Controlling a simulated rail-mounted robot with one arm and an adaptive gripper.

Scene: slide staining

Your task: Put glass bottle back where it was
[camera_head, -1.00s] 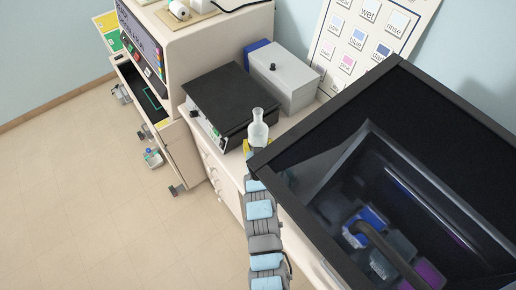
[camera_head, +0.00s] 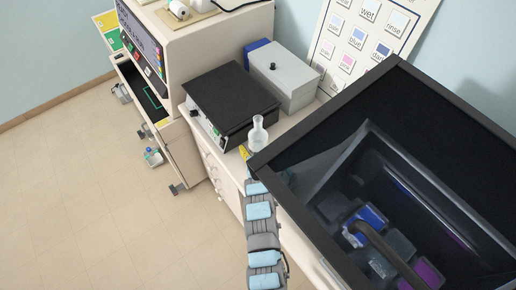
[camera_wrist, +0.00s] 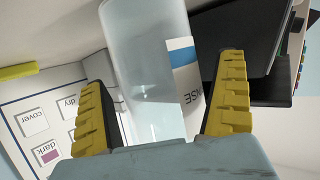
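The glass bottle (camera_head: 258,137) is clear and pale, with a round body and a narrow neck. In the head view it looks upright beside the black-topped box, near the counter's front edge; its base is partly hidden. In the wrist view the bottle body (camera_wrist: 150,70) lies between my two yellow fingers, with a blue-and-white label reading "NSE" on its right side. My gripper (camera_wrist: 165,105) has its fingers spread wide around the bottle, and it looks open. In the head view only a yellow finger (camera_head: 244,152) shows, just left of the bottle.
A black-topped box (camera_head: 230,100) and a grey lidded box (camera_head: 285,77) stand behind the bottle. A large dark-framed case (camera_head: 440,120) with coloured items inside is close on the right. A label board (camera_head: 365,40) leans against the wall.

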